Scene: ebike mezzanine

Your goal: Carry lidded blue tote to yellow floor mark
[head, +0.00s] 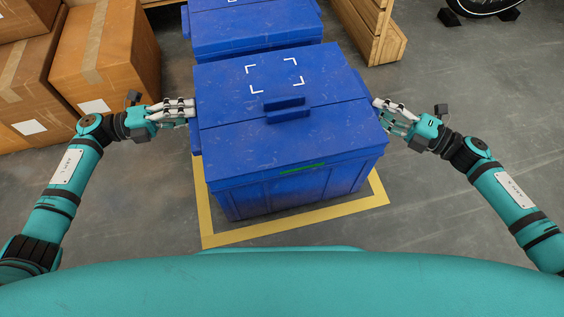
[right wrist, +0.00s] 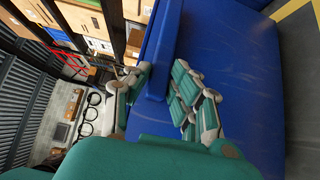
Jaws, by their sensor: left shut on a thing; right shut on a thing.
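The lidded blue tote (head: 300,145) is in front of me in the head view, with its lid on and white corner marks on top. The yellow floor mark (head: 290,228) shows as an outline around the tote's near base; its far part is hidden. Whether the tote touches the floor is unclear. My left gripper (head: 190,110) is shut on the tote's left side near the lid rim. My right gripper (head: 382,108) is shut on its right side. The right wrist view shows the right gripper's fingers (right wrist: 172,92) at the tote's blue rim (right wrist: 158,50).
More blue totes (head: 255,32) stand just behind the tote. Cardboard boxes (head: 105,60) are stacked at the left. A wooden crate (head: 372,28) stands at the back right, with a wheel (head: 482,5) beyond it. The floor (head: 480,95) at the right is clear.

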